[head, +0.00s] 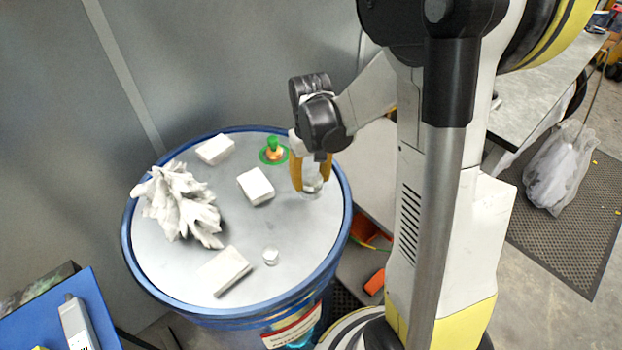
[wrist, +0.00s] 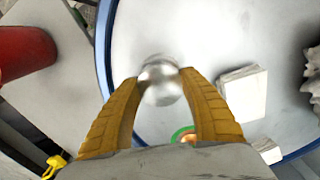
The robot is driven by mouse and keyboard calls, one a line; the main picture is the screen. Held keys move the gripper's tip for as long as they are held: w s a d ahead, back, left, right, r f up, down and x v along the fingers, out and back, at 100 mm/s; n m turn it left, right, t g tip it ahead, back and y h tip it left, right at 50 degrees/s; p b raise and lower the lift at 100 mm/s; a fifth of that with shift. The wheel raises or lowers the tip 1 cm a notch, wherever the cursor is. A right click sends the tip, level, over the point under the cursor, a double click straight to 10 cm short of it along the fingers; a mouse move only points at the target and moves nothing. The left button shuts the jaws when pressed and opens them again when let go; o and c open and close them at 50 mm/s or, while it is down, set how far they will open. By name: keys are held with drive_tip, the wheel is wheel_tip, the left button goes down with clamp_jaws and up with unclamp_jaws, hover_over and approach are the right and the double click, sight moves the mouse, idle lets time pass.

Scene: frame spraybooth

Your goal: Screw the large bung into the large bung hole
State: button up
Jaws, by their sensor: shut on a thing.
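My gripper (head: 311,182), with two yellow fingers, is low over the right side of the blue drum's lid. It is shut on a round, shiny silver piece, which looks like the large bung (wrist: 160,84). In the wrist view the piece sits between the fingertips. In the head view the fingers partly cover it. No open hole shows at the fingertips; I cannot tell whether the piece is in the large bung hole or above the lid. A smaller silver piece (head: 271,256) stands on the lid's front part.
The drum lid (head: 225,285) has a raised blue rim. On it are white blocks (head: 256,187), a crumpled white cloth (head: 180,205) and a green ring with an orange-and-green fitting (head: 273,150), close left of my gripper. A grey wall stands behind. A blue surface (head: 95,305) is at lower left.

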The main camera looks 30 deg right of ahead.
drive_tip(key=m, duration=0.4)
drive_tip(key=shift+m+b, duration=0.3)
drive_tip(key=shift+b, duration=0.05)
drive_tip(key=shift+m, duration=0.8)
drive_tip(key=m, duration=0.3)
drive_tip(key=shift+b, duration=0.3)
drive_tip(key=m, duration=0.4)
drive_tip(key=shift+m, duration=0.3)
